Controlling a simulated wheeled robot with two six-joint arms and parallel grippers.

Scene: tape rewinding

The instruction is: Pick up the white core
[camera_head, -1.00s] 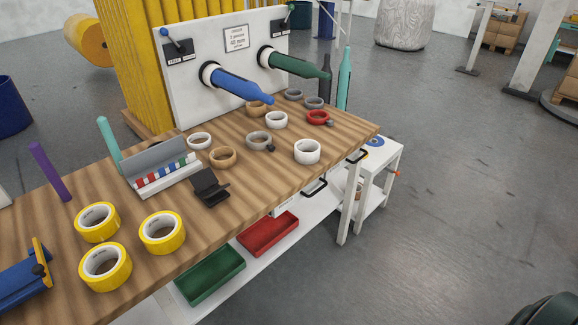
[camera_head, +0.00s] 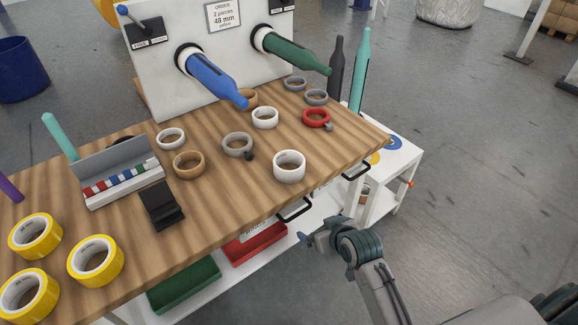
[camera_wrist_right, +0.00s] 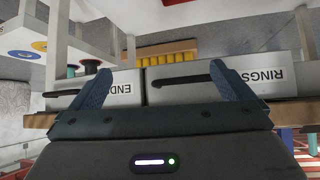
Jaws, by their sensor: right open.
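Several white rings lie on the wooden table. The largest white core (camera_head: 289,166) stands near the table's front right edge. A flatter white ring (camera_head: 265,117) lies behind it, and another white ring (camera_head: 171,138) lies to the left. I cannot tell for certain which one the task means. My right gripper (camera_head: 313,237) is below the front edge of the table, in front of the largest core, and touches none of the rings. In the right wrist view my right gripper (camera_wrist_right: 165,88) is open and empty, facing the drawers. My left gripper is out of view.
Blue (camera_head: 213,80) and green (camera_head: 290,52) spindles jut over the table. Brown (camera_head: 188,165), grey (camera_head: 238,145) and red (camera_head: 316,118) rings lie near the cores. Drawers, one labelled RINGS (camera_wrist_right: 215,85), and red (camera_head: 255,243) and green (camera_head: 183,287) trays lie below the tabletop.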

